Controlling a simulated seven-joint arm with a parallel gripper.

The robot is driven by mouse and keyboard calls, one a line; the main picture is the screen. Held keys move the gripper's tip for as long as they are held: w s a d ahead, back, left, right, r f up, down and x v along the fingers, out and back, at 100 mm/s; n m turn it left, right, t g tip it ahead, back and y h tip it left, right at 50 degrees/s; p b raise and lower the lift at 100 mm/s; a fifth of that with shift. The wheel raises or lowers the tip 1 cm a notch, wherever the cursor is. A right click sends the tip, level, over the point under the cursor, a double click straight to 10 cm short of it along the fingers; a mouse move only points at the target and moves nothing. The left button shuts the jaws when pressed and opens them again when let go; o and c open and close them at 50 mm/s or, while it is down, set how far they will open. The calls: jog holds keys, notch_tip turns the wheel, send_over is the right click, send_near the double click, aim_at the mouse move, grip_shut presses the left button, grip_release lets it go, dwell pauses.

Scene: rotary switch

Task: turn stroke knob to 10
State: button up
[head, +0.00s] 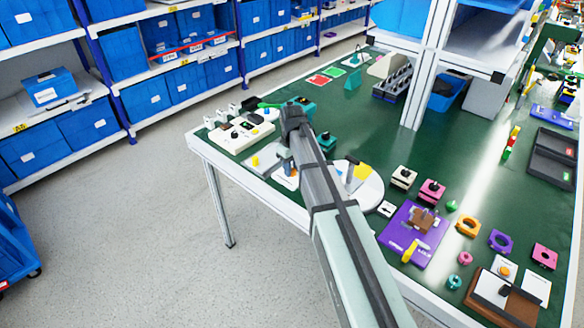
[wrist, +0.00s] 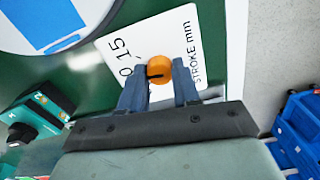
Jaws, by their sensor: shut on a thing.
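The stroke knob (wrist: 159,68) is a small round orange knob with a dark mark on its face, in the upper middle of the wrist view. It sits on a white plate (wrist: 118,58) printed "STROKE mm" with numbers, of which 15 and a 0 can be read; other marks are hidden by the fingers. My gripper (wrist: 159,80) has one finger on each side of the knob and is shut on it. Which number the knob points to cannot be told. In the head view my arm hides most of the plate.
A white round disc with a blue patch (wrist: 45,22) lies beside the plate. A teal block with a black knob (wrist: 37,115) stands at the left. The green table (head: 350,125) carries several other fixtures; its edge is close to the plate.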

jog(key=shift+n, duration=0.6)
jog(key=o, duration=1.1)
jog(key=shift+c, duration=0.2)
jog(key=shift+r, duration=0.1)
notch_tip(320, 180, up, 14)
jog(key=shift+f, duration=0.2)
